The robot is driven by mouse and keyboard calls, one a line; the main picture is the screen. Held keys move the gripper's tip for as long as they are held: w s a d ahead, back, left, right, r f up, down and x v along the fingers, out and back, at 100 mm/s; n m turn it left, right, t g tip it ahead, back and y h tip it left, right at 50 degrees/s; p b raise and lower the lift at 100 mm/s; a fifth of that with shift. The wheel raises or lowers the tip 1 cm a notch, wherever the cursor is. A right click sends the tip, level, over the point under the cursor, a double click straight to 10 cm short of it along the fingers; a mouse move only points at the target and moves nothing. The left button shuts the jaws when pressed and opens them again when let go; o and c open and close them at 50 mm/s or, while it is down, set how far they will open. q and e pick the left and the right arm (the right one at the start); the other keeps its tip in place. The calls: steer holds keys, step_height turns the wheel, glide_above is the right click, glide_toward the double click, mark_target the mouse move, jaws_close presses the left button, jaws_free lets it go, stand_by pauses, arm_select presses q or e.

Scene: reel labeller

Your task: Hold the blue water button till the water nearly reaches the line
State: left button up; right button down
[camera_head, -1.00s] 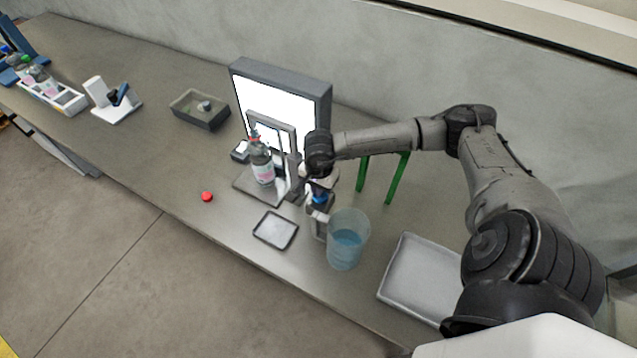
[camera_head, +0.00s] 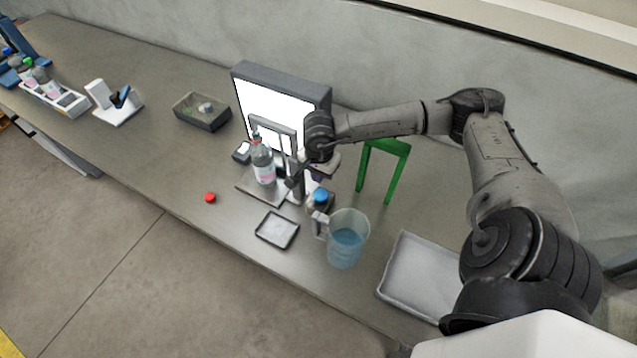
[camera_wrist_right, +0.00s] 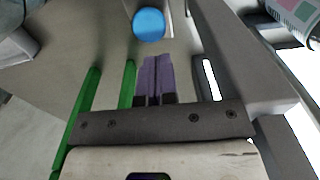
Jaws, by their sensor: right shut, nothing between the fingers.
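The round blue water button (camera_head: 321,195) sits on top of a small dispenser beside the jug. It also shows in the right wrist view (camera_wrist_right: 149,24), just ahead of my fingertips. My right gripper (camera_wrist_right: 155,62) is shut and empty, its purple fingers together. In the head view it hangs above the button (camera_head: 322,178), apart from it. A clear jug (camera_head: 347,238) holds blue water well below its rim; I cannot make out a line on it. A bottle with a pink label (camera_head: 263,170) stands on the labeller stand. My left gripper is not in view.
A green frame (camera_head: 385,150) stands right of the dispenser. A bright panel (camera_head: 283,92) stands behind. A small tray (camera_head: 277,230), a large grey tray (camera_head: 400,265) and a red cap (camera_head: 210,197) lie near the front. The table left of the stand has free room.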

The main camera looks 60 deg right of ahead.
step_height(320, 180, up, 7)
steer(key=shift+r, duration=0.2)
stand_by(0.3)
stand_by(0.4)
stand_by(0.6)
steer(key=shift+r, duration=0.1)
